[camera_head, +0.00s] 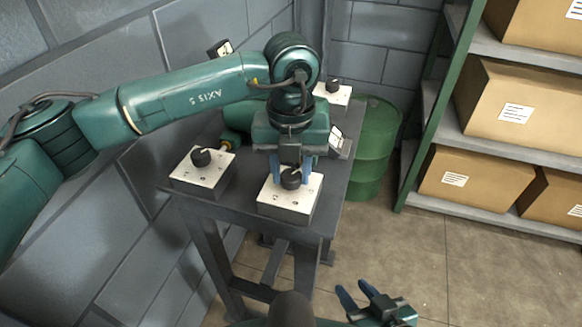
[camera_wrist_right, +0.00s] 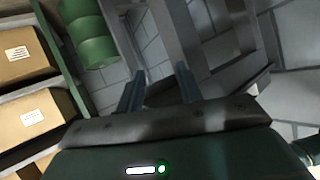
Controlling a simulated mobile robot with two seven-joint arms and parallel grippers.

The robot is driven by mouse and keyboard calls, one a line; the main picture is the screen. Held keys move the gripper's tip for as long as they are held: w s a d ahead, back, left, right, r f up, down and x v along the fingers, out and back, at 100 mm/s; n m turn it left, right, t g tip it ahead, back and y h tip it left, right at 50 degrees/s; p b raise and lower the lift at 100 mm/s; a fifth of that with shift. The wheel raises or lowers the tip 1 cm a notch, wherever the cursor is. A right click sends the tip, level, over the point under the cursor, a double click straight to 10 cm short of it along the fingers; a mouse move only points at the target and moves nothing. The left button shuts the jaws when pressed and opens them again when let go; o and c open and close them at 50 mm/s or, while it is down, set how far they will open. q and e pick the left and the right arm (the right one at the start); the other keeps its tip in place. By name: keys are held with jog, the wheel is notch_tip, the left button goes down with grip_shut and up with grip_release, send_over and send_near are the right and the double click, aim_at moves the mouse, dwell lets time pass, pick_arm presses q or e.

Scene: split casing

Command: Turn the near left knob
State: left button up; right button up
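The near left knob (camera_head: 201,157) is black with a pale mark and sits on a white-topped box (camera_head: 184,176) at the table's near left. The near right knob (camera_head: 291,179) is a similar black knob on its own white-topped box (camera_head: 288,205). My left gripper (camera_head: 292,182) points down over the near right knob, its blue fingers on either side of it and looking open; contact is hard to tell. My right gripper (camera_head: 358,291) is low in front of the table, open and empty. Its parted fingers (camera_wrist_right: 160,88) also show in the right wrist view.
A far knob box (camera_head: 334,95) and tilted panels stand behind on the dark table (camera_head: 230,203). My left arm crosses above the near left box. A green barrel (camera_head: 372,150) and a shelf rack with cartons (camera_head: 476,182) are at the right. A block wall borders the left.

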pick_arm(q)
jog(key=c, duration=0.4)
